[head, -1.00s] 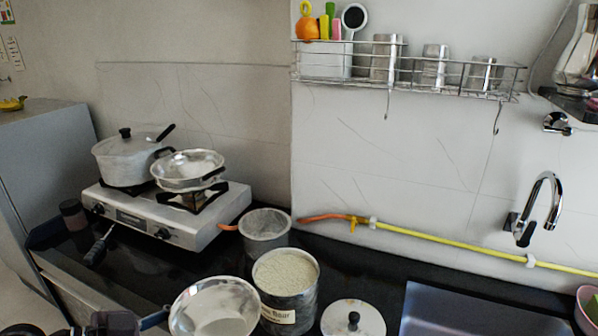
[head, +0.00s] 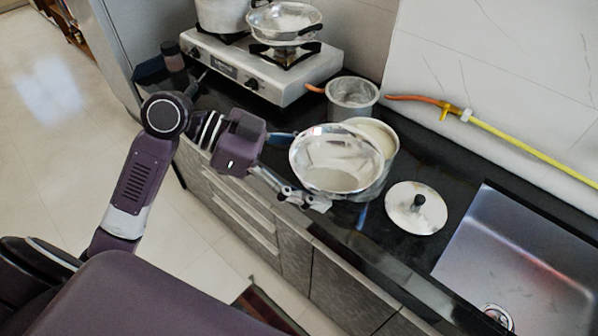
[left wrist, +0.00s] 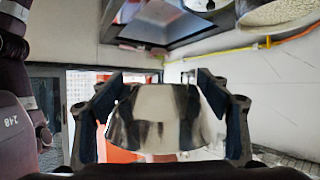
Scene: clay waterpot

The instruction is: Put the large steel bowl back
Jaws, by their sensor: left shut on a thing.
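The large steel bowl (head: 337,160) is shiny and shallow, its inside facing up and toward me in the head view. My left gripper (head: 298,168) is shut on its left side, one finger on the upper left and one on the lower left. In the left wrist view the bowl (left wrist: 155,115) fills the space between the two fingers of my left gripper (left wrist: 160,100). The bowl overlaps the flour canister (head: 384,136) in the head view and hides most of it. I cannot tell whether they touch. My right gripper is not in view.
A white lid with a black knob (head: 415,207) lies on the dark counter right of the bowl. A grey pot (head: 352,94) stands behind. The stove (head: 265,75) with pans is at the back left, the sink (head: 520,265) at the right. Drawers line the counter front.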

